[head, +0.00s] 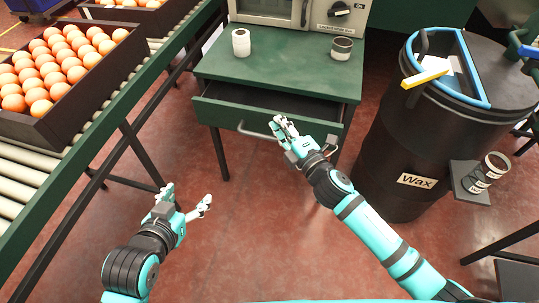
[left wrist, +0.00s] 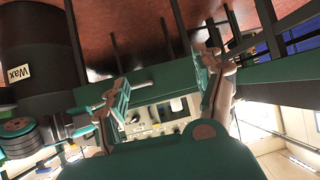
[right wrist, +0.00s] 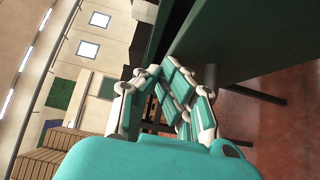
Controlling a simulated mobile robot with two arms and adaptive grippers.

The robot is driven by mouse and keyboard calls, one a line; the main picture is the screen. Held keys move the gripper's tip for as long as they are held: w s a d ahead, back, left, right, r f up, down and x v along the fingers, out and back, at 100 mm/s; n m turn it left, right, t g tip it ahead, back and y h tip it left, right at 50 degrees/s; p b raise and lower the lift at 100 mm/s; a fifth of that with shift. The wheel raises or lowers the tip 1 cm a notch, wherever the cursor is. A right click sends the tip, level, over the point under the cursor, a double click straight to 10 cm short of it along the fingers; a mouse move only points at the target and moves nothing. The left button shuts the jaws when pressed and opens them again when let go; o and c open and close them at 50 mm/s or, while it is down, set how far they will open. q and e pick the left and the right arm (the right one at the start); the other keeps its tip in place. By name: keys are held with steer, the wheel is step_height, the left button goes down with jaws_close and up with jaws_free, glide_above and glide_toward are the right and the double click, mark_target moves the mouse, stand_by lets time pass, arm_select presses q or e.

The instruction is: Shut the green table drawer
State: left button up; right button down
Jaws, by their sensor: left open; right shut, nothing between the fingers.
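The green table (head: 285,62) has a drawer (head: 262,117) in its front, pulled partly out, with its dark inside showing. A light bar handle (head: 255,131) runs along the drawer front. My right gripper (head: 281,124) is shut and empty, with its fingers at the drawer front beside the right part of the handle; I cannot tell whether they touch. In the right wrist view its fingers (right wrist: 168,100) are close together near a dark green panel. My left gripper (head: 186,199) is open and empty, low over the floor at the left, well away from the drawer.
Two cups (head: 241,43) and (head: 342,48) and a machine (head: 300,12) stand on the table. A black Wax barrel (head: 395,150) stands close on the right. Open floor lies in front.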

steer(key=w, duration=0.1)
steer(key=w+d, duration=0.1)
steer(key=w, duration=0.3)
steer(key=shift+w+d, duration=0.1)
steer(key=shift+d, duration=0.25)
arm_select(q)
steer(key=shift+s+a+f+g, duration=0.3)
steer(key=shift+s+f+g, duration=0.2)
steer(key=shift+s+f, duration=0.1)
